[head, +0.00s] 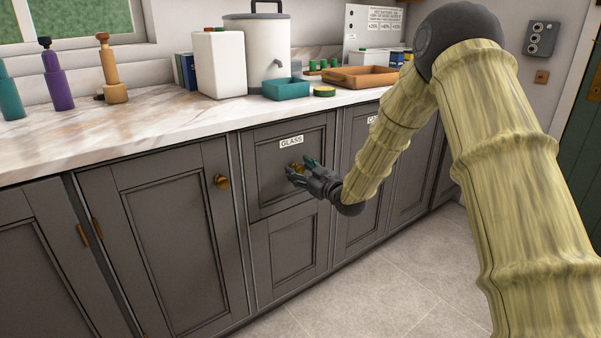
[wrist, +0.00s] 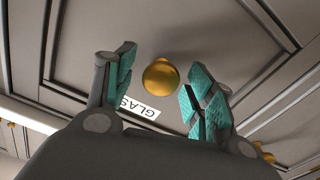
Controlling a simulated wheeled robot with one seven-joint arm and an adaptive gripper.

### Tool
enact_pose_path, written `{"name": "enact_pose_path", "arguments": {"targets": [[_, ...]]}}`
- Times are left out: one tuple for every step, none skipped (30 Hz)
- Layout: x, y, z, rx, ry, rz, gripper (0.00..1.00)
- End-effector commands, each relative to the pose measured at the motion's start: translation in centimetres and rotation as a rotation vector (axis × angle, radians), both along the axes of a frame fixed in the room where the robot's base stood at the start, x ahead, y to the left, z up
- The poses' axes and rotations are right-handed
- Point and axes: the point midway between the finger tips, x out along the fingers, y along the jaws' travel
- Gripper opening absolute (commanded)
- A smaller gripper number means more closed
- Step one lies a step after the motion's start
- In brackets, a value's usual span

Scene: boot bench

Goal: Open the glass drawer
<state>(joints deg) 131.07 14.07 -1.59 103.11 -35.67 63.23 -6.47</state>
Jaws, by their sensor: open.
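The glass drawer (head: 262,180) is a dark grey panelled front under the counter, with a white GLASS label (head: 291,142). It looks shut, flush with the fronts beside it. Its round brass knob (wrist: 161,77) shows in the wrist view between and beyond the fingers. My gripper (head: 300,172) is right in front of the knob, with its teal-padded fingers spread either side of it. In the wrist view my gripper (wrist: 160,95) is open, with visible gaps between both pads and the knob. In the head view the fingers partly hide the knob.
A cupboard door with a brass knob (head: 221,181) is to the left. Another panelled front (head: 288,248) lies below the drawer. The marble counter (head: 130,130) holds a teal tray (head: 286,89), an orange tray (head: 360,76) and a white urn (head: 262,45). The tiled floor (head: 370,290) in front is clear.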

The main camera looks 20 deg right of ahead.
Motion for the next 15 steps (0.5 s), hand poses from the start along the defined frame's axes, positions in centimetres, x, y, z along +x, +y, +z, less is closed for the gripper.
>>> {"name": "enact_pose_path", "arguments": {"targets": [[0.26, 0.10, -0.04, -0.001, 0.000, 0.000, 0.54], [0.37, 0.13, -0.04, -0.001, 0.000, 0.000, 0.54], [0.46, 0.18, -0.03, 0.000, 0.001, 0.000, 0.54], [0.51, 0.19, -0.03, 0.000, 0.001, 0.000, 0.54], [0.53, 0.20, -0.02, 0.000, 0.001, 0.000, 0.54], [0.55, 0.21, -0.01, 0.000, 0.001, 0.000, 0.54], [0.56, 0.21, 0.00, 0.000, 0.001, 0.000, 0.54], [0.56, 0.21, 0.01, 0.000, 0.001, 0.000, 0.54], [0.55, 0.20, 0.00, 0.000, 0.001, 0.000, 0.54], [0.54, 0.20, 0.01, 0.000, 0.001, 0.000, 0.54], [0.54, 0.20, 0.01, 0.000, 0.001, 0.000, 0.54], [0.54, 0.19, 0.01, 0.000, 0.001, 0.000, 0.52], [0.54, 0.19, 0.01, 0.000, 0.001, 0.000, 0.47], [0.53, 0.18, 0.01, 0.000, 0.001, 0.000, 0.41], [0.53, 0.18, 0.01, 0.000, 0.001, -0.001, 0.34]]}}
